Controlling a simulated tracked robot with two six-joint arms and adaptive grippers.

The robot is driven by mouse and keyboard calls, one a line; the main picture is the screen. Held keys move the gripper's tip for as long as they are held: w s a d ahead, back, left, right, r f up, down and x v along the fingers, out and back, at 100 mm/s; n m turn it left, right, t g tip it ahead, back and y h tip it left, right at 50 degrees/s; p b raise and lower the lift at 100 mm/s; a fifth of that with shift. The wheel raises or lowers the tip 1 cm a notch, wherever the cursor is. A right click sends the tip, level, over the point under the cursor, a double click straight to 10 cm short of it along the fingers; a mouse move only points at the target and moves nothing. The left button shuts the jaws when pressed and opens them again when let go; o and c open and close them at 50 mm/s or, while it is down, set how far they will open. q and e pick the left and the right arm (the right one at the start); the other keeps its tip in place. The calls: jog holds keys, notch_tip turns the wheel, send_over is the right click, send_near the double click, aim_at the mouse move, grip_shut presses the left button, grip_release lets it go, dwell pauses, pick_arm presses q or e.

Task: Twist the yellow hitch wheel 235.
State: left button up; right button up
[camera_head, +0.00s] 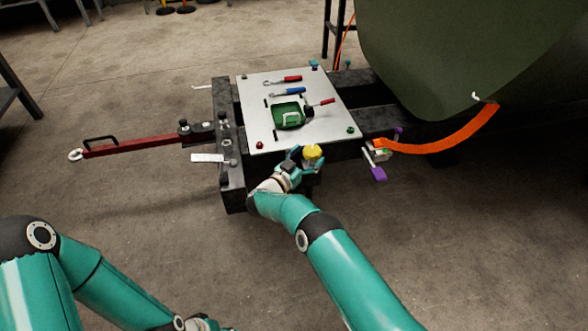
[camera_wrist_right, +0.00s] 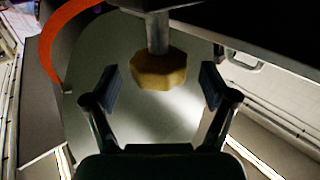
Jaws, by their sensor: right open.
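The yellow hitch wheel (camera_head: 313,152) shows at the front side of the dark cart frame, below the near edge of the metal plate. In the right wrist view the wheel (camera_wrist_right: 158,69) is a faceted yellow knob on a grey shaft. My right gripper (camera_head: 304,160) is at the wheel. In the right wrist view its two fingers (camera_wrist_right: 160,88) are apart, one on each side of the wheel, with a gap to it on both sides. My left arm is at the lower left of the head view; its gripper is at the bottom edge, mostly cut off.
The metal plate (camera_head: 325,118) carries a green tray (camera_head: 289,117) and several hand tools. A red tow bar (camera_head: 135,146) sticks out to the left. The floor in front is clear.

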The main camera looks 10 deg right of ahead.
jog(key=v, duration=1)
jog(key=shift+w, duration=0.1)
